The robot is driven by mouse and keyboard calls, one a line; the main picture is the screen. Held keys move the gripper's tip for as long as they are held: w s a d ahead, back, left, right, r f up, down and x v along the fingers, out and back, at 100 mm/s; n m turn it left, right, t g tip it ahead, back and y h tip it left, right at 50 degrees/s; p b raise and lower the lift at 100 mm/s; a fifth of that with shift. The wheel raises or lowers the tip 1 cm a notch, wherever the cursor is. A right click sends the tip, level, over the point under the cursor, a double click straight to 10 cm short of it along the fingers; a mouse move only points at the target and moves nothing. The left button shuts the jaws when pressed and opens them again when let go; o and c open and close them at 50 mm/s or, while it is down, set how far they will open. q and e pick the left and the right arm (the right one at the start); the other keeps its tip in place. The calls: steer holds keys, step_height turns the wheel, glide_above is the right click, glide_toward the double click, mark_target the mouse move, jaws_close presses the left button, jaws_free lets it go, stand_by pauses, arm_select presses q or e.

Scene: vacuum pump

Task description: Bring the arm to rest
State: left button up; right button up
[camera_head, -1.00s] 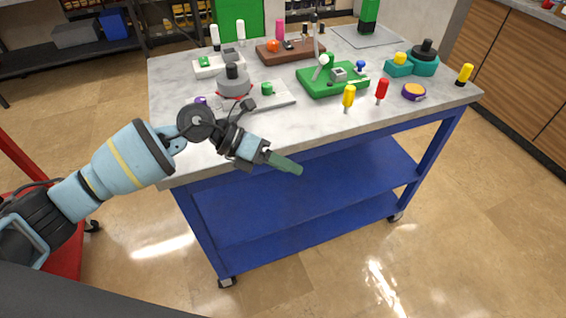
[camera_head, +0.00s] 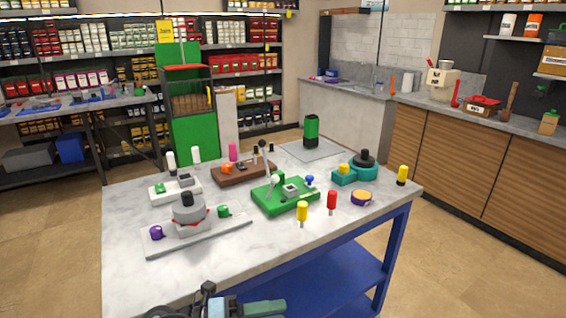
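My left gripper (camera_head: 262,307) shows only in part at the bottom edge, in front of the near side of the table. Its green fingers point right, and I cannot tell whether they are open or shut. Most of my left arm is below the picture. My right gripper is not in view. The grey-topped table (camera_head: 130,265) with a blue frame carries the pump parts. A grey pump part with a black cap (camera_head: 191,212) stands on a grey plate (camera_head: 160,248) at the left. A green base (camera_head: 270,205) is in the middle, and a brown base (camera_head: 232,177) behind it.
Red (camera_head: 332,200) and yellow (camera_head: 302,211) handled tools stand near the front edge. A teal part (camera_head: 345,176) and a purple-orange disc (camera_head: 361,198) are at the right. A green cylinder (camera_head: 311,130) stands at the back. The table's front left is clear. Wooden cabinets (camera_head: 450,165) line the right.

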arm_select(q)
steer(key=s+a+f+n+t+y+p, duration=0.1)
steer(key=s+a+f+n+t+y, duration=0.45)
steer(key=n, duration=0.75)
steer(key=s+a+f+n+t+y+p, duration=0.1)
steer(key=s+a+f+n+t+y, duration=0.2)
steer(key=a+f+n+t+y, duration=0.65)
steer(key=s+a+f+n+g, duration=0.1)
steer(key=s+f+n+g, duration=0.3)
steer(key=s, duration=0.5)
steer(key=s+a+f+n+g, duration=0.1)
steer(key=s+f+n+g, duration=0.4)
steer(key=s, duration=0.5)
steer(key=shift+s+a+f+n+g+y+p, duration=0.2)
steer(key=shift+a+f+n+g+y+p, duration=0.15)
steer(key=shift+f+n, duration=0.65)
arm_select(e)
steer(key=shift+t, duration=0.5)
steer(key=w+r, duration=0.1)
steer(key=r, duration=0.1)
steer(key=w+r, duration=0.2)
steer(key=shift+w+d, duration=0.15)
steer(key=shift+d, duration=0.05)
arm_select(q)
steer(key=shift+r+n, duration=0.25)
